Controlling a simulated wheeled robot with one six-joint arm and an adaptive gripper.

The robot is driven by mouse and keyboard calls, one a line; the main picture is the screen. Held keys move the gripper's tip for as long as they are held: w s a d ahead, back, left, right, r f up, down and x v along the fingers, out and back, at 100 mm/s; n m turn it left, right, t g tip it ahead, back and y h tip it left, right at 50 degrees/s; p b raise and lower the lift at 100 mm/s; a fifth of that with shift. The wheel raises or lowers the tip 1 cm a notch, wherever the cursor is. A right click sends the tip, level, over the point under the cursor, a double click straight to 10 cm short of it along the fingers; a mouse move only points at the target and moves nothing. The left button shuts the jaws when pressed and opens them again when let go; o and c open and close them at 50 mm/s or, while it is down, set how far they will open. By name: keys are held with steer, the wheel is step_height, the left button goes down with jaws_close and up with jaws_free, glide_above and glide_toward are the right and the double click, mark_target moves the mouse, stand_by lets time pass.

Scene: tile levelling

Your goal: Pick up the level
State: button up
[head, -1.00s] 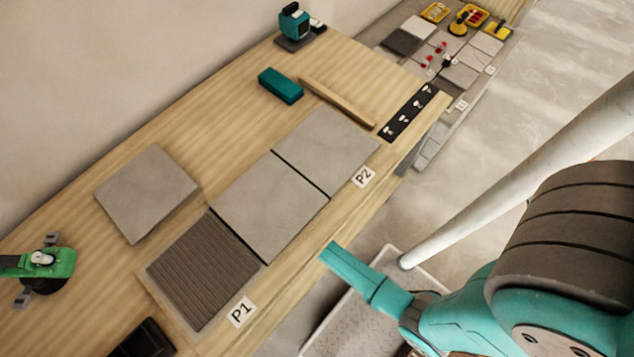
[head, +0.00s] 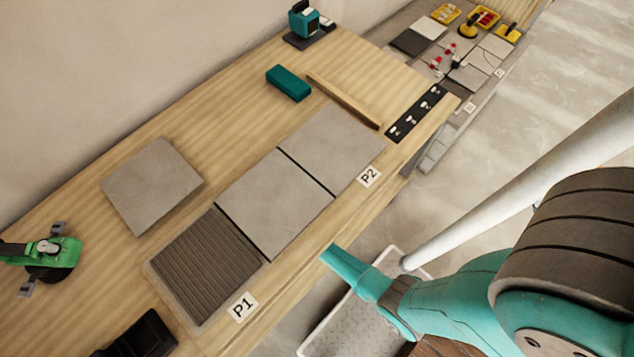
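The frames do not settle which thing is the level. A teal device (head: 304,20) with dark parts stands upright on a dark base at the far back of the wooden bench and looks like a laser level. A plain teal block (head: 289,83) lies on the bench nearer to me. My teal arm reaches in from the lower right, its visible end beside the bench's front edge and well apart from both teal things. No gripper fingers show.
A loose tile (head: 152,184), a wooden bar (head: 343,100), a black strip (head: 416,114), a green tool (head: 52,258) and a black tray (head: 138,338) share the bench. A pale pole (head: 500,205) stands right.

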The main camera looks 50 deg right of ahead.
steer(key=shift+f, duration=0.2)
jaws_close()
steer(key=shift+r, duration=0.15)
